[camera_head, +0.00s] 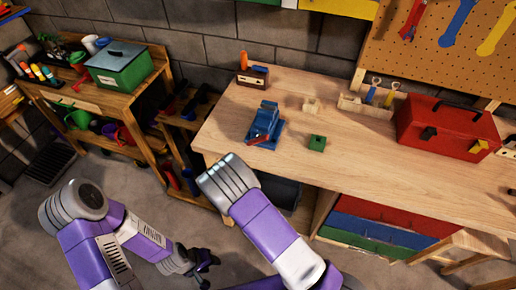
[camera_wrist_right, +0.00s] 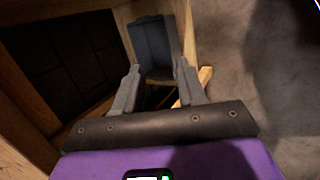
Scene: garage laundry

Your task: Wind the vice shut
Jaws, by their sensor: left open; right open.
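The blue vice (camera_head: 264,122) stands on the wooden workbench near its left front edge. A red part, which looks like its handle (camera_head: 259,134), shows at its front. The gap between its jaws is too small to make out. My left gripper (camera_head: 206,266) is low over the floor in front of the bench, well away from the vice, open and empty. My right gripper (camera_wrist_right: 158,66) shows in the right wrist view, open with nothing between its fingers. It faces a dark grey bin (camera_wrist_right: 153,45) under wooden framing. The vice is not in that view.
On the workbench (camera_head: 350,158) are a green block (camera_head: 317,143), a pale wooden block (camera_head: 312,105), a brown holder (camera_head: 252,76) and a red toolbox (camera_head: 448,128). Coloured drawers (camera_head: 375,228) sit below. A shelf with a green box (camera_head: 120,68) stands left. Open floor lies in front.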

